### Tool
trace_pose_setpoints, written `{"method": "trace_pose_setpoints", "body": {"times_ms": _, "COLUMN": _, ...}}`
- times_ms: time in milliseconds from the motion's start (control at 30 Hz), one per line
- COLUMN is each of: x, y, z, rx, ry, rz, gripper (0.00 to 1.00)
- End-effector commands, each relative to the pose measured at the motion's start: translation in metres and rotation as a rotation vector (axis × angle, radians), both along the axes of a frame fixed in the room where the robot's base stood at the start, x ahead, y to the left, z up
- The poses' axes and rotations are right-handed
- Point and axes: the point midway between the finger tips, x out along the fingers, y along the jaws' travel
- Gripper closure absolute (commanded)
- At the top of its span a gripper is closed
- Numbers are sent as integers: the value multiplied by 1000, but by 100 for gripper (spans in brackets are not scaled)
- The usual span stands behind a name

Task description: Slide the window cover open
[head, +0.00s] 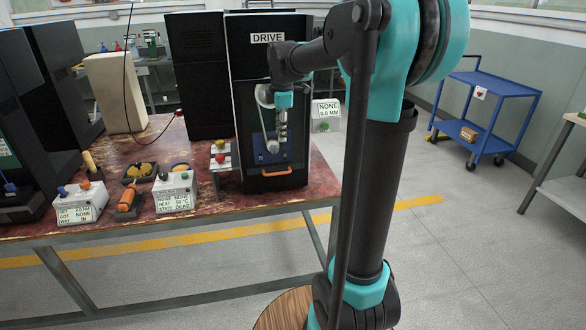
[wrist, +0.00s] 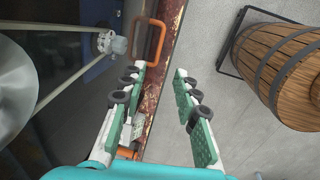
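The machine marked DRIVE (head: 235,90) stands on the bench with a tall front window. An orange handle (head: 275,171) sits low on its front; it also shows in the wrist view (wrist: 150,42). The window cover looks see-through, with blue and pale machine parts visible behind; its edges are hard to make out. My gripper (head: 281,146) points down in front of the window, above the handle. In the wrist view my gripper (wrist: 160,72) is open and empty. The handle is just beyond the left fingertip, with no clear contact.
The bench (head: 130,222) holds control boxes (head: 176,190) and an orange tool (head: 127,198) left of the machine. A small box with buttons (head: 219,158) stands close beside it. A wooden barrel (wrist: 290,70) stands on the floor at right. A blue cart (head: 487,110) stands farther right.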

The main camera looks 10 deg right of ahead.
Motion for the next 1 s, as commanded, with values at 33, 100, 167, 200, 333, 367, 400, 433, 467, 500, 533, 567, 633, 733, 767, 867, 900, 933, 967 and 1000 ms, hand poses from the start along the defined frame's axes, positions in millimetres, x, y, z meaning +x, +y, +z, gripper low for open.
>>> {"method": "trace_pose_setpoints", "body": {"times_ms": 33, "x": 1, "y": 0, "z": -5, "rx": 0, "ry": 0, "rz": 0, "gripper": 69}}
{"method": "trace_pose_setpoints", "body": {"times_ms": 100, "x": 3, "y": 0, "z": -14, "rx": 0, "ry": 0, "rz": -1, "gripper": 69}}
{"method": "trace_pose_setpoints", "body": {"times_ms": 167, "x": 4, "y": 0, "z": -24, "rx": 0, "ry": 0, "rz": -1, "gripper": 69}}
{"method": "trace_pose_setpoints", "body": {"times_ms": 200, "x": 6, "y": 0, "z": -32, "rx": 0, "ry": -1, "rz": -2, "gripper": 69}}
{"method": "trace_pose_setpoints", "body": {"times_ms": 333, "x": 10, "y": 0, "z": -58, "rx": 0, "ry": -1, "rz": -2, "gripper": 69}}
{"method": "trace_pose_setpoints", "body": {"times_ms": 367, "x": 12, "y": 0, "z": -63, "rx": 0, "ry": -1, "rz": -2, "gripper": 69}}
{"method": "trace_pose_setpoints", "body": {"times_ms": 400, "x": 13, "y": 0, "z": -71, "rx": 1, "ry": -1, "rz": -3, "gripper": 69}}
{"method": "trace_pose_setpoints", "body": {"times_ms": 433, "x": 14, "y": 0, "z": -77, "rx": 1, "ry": -1, "rz": -3, "gripper": 69}}
{"method": "trace_pose_setpoints", "body": {"times_ms": 467, "x": 15, "y": 0, "z": -83, "rx": 1, "ry": -1, "rz": -3, "gripper": 69}}
{"method": "trace_pose_setpoints", "body": {"times_ms": 500, "x": 17, "y": 0, "z": -91, "rx": 1, "ry": -1, "rz": -3, "gripper": 69}}
{"method": "trace_pose_setpoints", "body": {"times_ms": 533, "x": 18, "y": 0, "z": -97, "rx": 1, "ry": -1, "rz": -3, "gripper": 69}}
{"method": "trace_pose_setpoints", "body": {"times_ms": 567, "x": 19, "y": 0, "z": -103, "rx": 1, "ry": -1, "rz": -3, "gripper": 69}}
{"method": "trace_pose_setpoints", "body": {"times_ms": 633, "x": 21, "y": 0, "z": -116, "rx": 1, "ry": -1, "rz": -3, "gripper": 69}}
{"method": "trace_pose_setpoints", "body": {"times_ms": 733, "x": 24, "y": 0, "z": -133, "rx": 1, "ry": -1, "rz": -3, "gripper": 69}}
{"method": "trace_pose_setpoints", "body": {"times_ms": 767, "x": 25, "y": 0, "z": -138, "rx": 1, "ry": -1, "rz": -3, "gripper": 69}}
{"method": "trace_pose_setpoints", "body": {"times_ms": 867, "x": 27, "y": 0, "z": -151, "rx": 1, "ry": -1, "rz": -3, "gripper": 69}}
{"method": "trace_pose_setpoints", "body": {"times_ms": 900, "x": 28, "y": 0, "z": -155, "rx": 1, "ry": -1, "rz": -3, "gripper": 69}}
{"method": "trace_pose_setpoints", "body": {"times_ms": 933, "x": 29, "y": 0, "z": -158, "rx": 1, "ry": -1, "rz": -3, "gripper": 69}}
{"method": "trace_pose_setpoints", "body": {"times_ms": 967, "x": 29, "y": 0, "z": -160, "rx": 1, "ry": -1, "rz": -4, "gripper": 69}}
{"method": "trace_pose_setpoints", "body": {"times_ms": 1000, "x": 30, "y": 0, "z": -163, "rx": 1, "ry": -1, "rz": -3, "gripper": 69}}
